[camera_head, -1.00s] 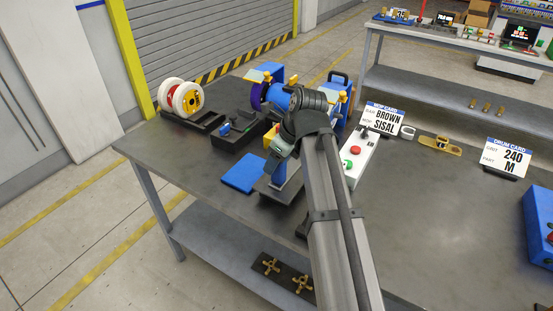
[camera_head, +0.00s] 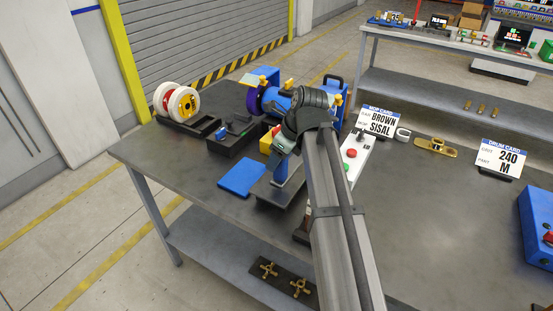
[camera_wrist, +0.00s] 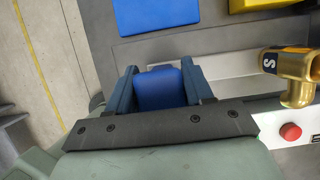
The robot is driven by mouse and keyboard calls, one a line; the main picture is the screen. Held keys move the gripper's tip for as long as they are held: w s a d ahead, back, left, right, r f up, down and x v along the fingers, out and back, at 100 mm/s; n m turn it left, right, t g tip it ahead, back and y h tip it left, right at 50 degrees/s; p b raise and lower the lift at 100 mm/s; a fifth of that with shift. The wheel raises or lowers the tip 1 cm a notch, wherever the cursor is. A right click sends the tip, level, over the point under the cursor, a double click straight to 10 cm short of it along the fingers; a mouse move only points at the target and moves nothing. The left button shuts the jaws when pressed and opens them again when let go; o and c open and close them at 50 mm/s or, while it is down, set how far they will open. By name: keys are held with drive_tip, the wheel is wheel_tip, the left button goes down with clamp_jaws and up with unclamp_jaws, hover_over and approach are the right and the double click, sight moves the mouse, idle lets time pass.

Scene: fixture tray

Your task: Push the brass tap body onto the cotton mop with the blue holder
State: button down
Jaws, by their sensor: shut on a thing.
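My gripper (camera_wrist: 163,88) is shut on a blue block-like grip (camera_wrist: 160,90), which looks like the blue holder. In the head view this blue piece (camera_head: 284,170) shows upright below my gripper (camera_head: 283,146), over a dark plate. The brass tap body (camera_wrist: 292,66), with a dark blue band and a white letter, is right of my fingers in the wrist view, beside a pale bar. Whether it is joined to the holder I cannot tell. In the head view my arm hides it. A purple wheel (camera_head: 254,99) is on the blue machine (camera_head: 276,100); which mop is cotton I cannot tell.
A blue mat (camera_head: 241,178) lies left of my gripper. A black tray (camera_head: 228,146) and a rack of white, red and yellow wheels (camera_head: 178,103) stand farther left. A white control box (camera_head: 357,157) with a red button is right of my arm.

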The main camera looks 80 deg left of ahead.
drive_tip(key=shift+w+a, duration=1.35)
drive_tip(key=shift+a, duration=0.05)
drive_tip(key=shift+w+a, duration=1.1)
drive_tip(key=shift+w, duration=0.05)
idle(1.8)
drive_tip(key=shift+s+d, duration=0.15)
idle(3.2)
